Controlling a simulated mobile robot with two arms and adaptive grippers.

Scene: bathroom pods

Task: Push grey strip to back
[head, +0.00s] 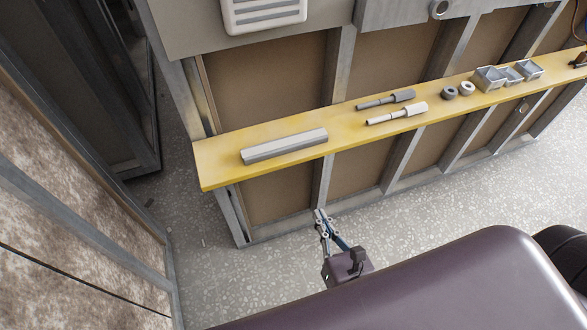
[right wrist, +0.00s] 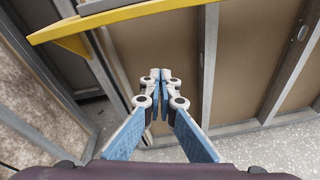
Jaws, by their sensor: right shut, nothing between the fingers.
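The grey strip (head: 284,147) is a long bar lying on the yellow shelf (head: 222,167), near its left end. It lies roughly along the shelf, with bare yellow in front of it and behind it. My right gripper (head: 318,213) is shut and empty. It is below the shelf's front edge and in front of the lower wall frame, apart from the strip. In the right wrist view its fingertips (right wrist: 160,72) are together, and the shelf's underside (right wrist: 130,20) shows above them. My left gripper is not in view.
Metal studs (head: 322,178) run below the shelf.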

